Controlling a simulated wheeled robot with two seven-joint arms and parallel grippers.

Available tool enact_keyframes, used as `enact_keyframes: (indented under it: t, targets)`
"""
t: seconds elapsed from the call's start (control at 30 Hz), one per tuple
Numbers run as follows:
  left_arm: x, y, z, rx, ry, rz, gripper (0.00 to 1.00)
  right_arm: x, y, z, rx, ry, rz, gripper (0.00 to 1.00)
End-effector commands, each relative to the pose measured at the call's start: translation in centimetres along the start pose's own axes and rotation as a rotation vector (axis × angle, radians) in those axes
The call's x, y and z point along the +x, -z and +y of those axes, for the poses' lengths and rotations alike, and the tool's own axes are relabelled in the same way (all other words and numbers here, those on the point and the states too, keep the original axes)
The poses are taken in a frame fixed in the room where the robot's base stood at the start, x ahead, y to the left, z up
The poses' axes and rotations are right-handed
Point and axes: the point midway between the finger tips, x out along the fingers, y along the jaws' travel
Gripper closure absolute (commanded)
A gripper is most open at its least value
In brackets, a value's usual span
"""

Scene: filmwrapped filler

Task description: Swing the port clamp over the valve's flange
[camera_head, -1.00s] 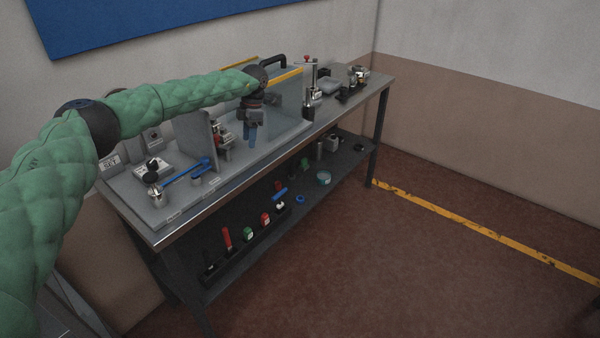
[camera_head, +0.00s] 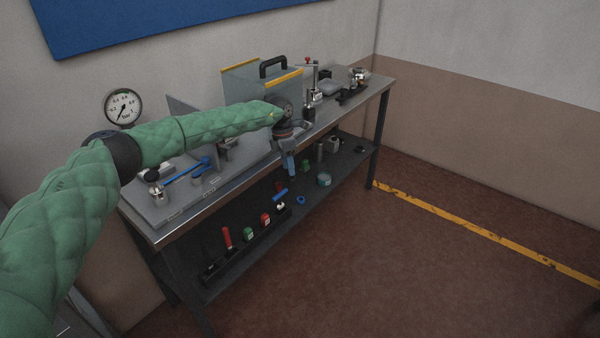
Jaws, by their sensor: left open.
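My left gripper (camera_head: 289,164) is open and points down at the bench's front edge, its blue fingertips seen against the lower shelf. Nothing shows between its fingers. I cannot pick out the port clamp or the valve's flange for certain. A small grey fitting (camera_head: 229,149) shows beside the upright grey panel, partly hidden by my left arm. My gripper is to its right and apart from it. My right gripper is not in view.
The metal bench (camera_head: 222,203) carries a clear-sided box with a black handle (camera_head: 272,66), a blue-handled part (camera_head: 184,172) and a red-topped stand (camera_head: 311,92). Several small items lie on the lower shelf (camera_head: 330,187). A gauge (camera_head: 123,107) is on the wall. Floor in front is clear.

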Motion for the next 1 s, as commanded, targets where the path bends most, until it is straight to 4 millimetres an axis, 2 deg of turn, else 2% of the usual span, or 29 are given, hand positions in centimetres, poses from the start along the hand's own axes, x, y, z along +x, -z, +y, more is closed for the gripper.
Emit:
enact_keyframes:
  t: [0.3,0.73,0.87,1.0]
  targets:
    - [1.9,-1.8,-1.7,0.01,0.031,-0.062,0.53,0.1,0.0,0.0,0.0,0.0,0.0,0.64]
    - [2.2,-2.1,-2.0,0.012,0.037,-0.073,0.53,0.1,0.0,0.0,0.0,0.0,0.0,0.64]
    - [1.5,-2.2,-2.0,0.012,0.035,-0.074,0.53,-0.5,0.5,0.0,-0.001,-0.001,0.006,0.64]
    - [-0.4,-1.5,-1.6,0.002,0.026,-0.077,0.53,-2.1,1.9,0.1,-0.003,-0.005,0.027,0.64]
